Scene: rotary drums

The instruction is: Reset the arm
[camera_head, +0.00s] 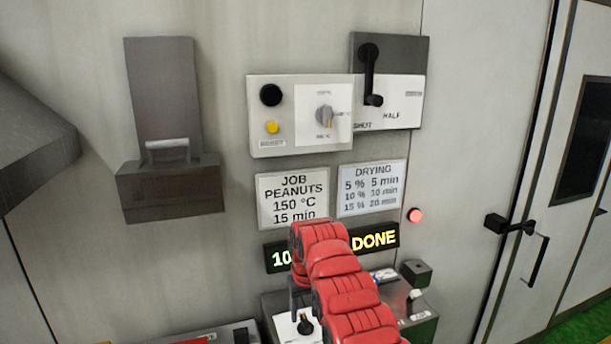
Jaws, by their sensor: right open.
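My right arm (345,285) is red and comes in from the bottom, in front of the panels. My right gripper (300,297) is at its far end, mostly hidden behind the red links. A dark part of it shows above a black knob (305,325) on the lower console. It is open, and I see nothing held in it. Whether it touches the knob I cannot tell. My left gripper is not in view.
The wall has a knob panel (340,114), a black lever (370,78), a metal hopper (170,190), a job sign (293,199) and a drying sign (372,187). The display (374,238) reads DONE. A red light (415,215) glows. A handled door (575,140) stands right.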

